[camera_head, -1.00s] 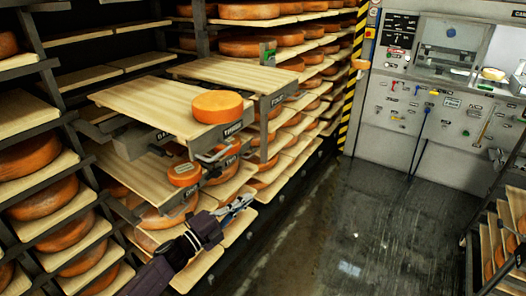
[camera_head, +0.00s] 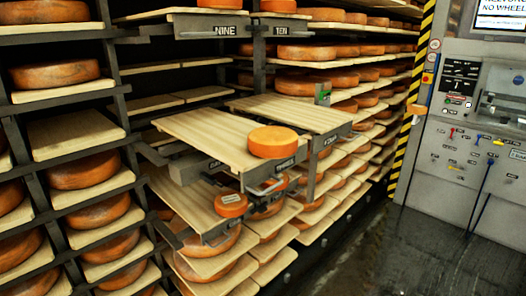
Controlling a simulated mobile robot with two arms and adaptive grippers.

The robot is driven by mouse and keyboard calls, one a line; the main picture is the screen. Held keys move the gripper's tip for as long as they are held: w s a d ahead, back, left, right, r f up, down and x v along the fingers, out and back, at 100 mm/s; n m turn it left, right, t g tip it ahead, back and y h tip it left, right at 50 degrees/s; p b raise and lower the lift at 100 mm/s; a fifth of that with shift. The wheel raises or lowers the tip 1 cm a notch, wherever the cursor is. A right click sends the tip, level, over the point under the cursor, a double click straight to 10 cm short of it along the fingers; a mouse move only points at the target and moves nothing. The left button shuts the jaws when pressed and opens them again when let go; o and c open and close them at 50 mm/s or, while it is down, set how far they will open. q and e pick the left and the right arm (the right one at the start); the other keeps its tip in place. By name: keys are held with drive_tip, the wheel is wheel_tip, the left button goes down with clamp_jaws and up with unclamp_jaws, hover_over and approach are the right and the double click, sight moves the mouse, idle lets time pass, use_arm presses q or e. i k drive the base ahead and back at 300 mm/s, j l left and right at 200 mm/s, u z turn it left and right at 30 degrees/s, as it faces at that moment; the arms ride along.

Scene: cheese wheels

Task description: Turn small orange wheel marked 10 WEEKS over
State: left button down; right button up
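A small orange wheel (camera_head: 230,204) lies flat near the front end of a pulled-out lower board. It has a dark mark on its upper face, too small to read. A larger orange wheel (camera_head: 273,141) lies on the front corner of the pulled-out board (camera_head: 195,131) above it. Neither of my grippers shows in this view, so I cannot see whether they are open or shut.
A second pulled-out board (camera_head: 290,110) is bare. Racks of boards with many orange wheels fill the left and middle. Shelf labels NINE (camera_head: 226,30) and TEN (camera_head: 282,30) show at the top. A grey control panel (camera_head: 470,150) stands right, with clear dark floor (camera_head: 430,250) before it.

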sight(266, 142)
drive_tip(key=i+l+u, duration=0.1)
drive_tip(key=l+u, duration=0.15)
drive_tip(key=u, duration=0.15)
drive_tip(key=i+l+u, duration=0.1)
drive_tip(key=l+u, duration=0.5)
drive_tip(key=u, duration=0.25)
drive_tip(key=l+u, duration=0.4)
drive_tip(key=i+j, duration=0.05)
